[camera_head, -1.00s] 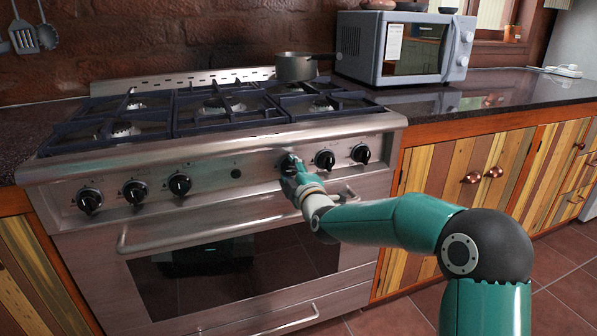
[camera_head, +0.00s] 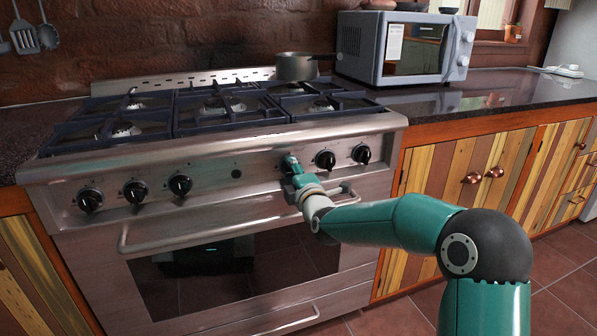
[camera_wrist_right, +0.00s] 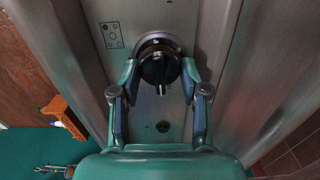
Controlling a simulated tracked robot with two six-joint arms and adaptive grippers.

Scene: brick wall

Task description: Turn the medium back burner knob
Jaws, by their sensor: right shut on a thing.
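The stove's black knobs line its steel front panel. My right gripper (camera_head: 291,165) is at the leftmost of the three right-hand knobs, which it mostly hides in the head view. In the right wrist view, this round black knob (camera_wrist_right: 159,66) sits between the two fingers of my right gripper (camera_wrist_right: 160,78), which are shut on its sides. Its pointer faces the bottom of that view. A small burner diagram (camera_wrist_right: 112,35) is printed on the panel beside it; which burner it marks is too small to tell. My left gripper is not in view.
Two knobs (camera_head: 325,159) (camera_head: 361,154) are close to the right of my gripper. The oven handle (camera_head: 200,230) runs below it. A pot (camera_head: 296,67) stands at the stove's back right, near a microwave (camera_head: 405,48). The stove grates (camera_head: 225,108) are otherwise bare.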

